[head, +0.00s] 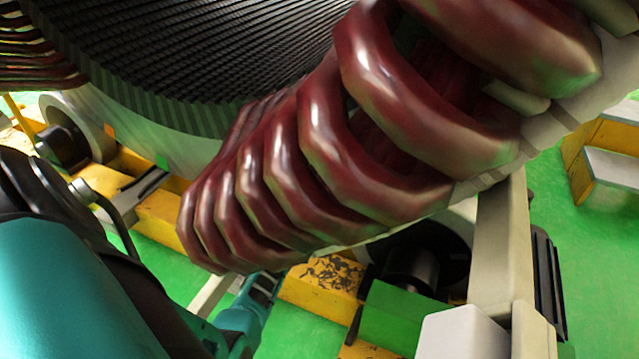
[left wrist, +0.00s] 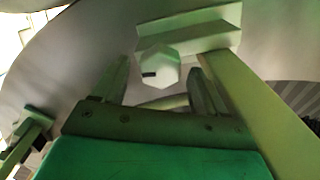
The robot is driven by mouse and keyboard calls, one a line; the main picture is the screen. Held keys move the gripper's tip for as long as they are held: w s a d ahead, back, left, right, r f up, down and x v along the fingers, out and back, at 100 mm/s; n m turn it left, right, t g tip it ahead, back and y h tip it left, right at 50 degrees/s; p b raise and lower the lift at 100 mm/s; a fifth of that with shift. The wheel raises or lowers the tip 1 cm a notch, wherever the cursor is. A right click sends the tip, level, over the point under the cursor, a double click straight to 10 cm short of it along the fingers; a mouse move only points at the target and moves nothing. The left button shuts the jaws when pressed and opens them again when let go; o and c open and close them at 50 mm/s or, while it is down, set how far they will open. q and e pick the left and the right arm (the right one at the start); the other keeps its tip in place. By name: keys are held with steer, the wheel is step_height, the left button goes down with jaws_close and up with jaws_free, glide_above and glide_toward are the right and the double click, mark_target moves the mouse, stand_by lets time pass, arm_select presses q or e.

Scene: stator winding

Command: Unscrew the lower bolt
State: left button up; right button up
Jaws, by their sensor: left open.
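In the left wrist view, a pale hexagonal bolt head (left wrist: 160,70) with a small dark mark on its face sits under a square-edged block (left wrist: 190,33). My left gripper (left wrist: 162,66) is open, with one finger on each side of the bolt head in the picture. I cannot tell how far the fingertips are from the bolt in depth. Neither the bolt nor the left gripper's fingers can be made out in the head view, where the dark red coils (head: 330,145) of the stator fill the middle. My right gripper is not in view.
The ribbed stator core (head: 200,55) is at the upper left. Yellow supports (head: 325,283) and rollers (head: 420,265) stand below the coils. A slanting bar (left wrist: 262,115) runs close by the right finger. Green floor (head: 590,270) is open at the right.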

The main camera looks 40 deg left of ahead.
arm_select(q)
steer(key=shift+w, duration=0.1)
steer(key=shift+c, duration=0.3)
steer(key=c, duration=1)
steer(key=shift+n+p, duration=0.35)
steer(key=shift+n, duration=0.45)
steer(key=o, duration=1.1)
steer(key=shift+c, duration=0.2)
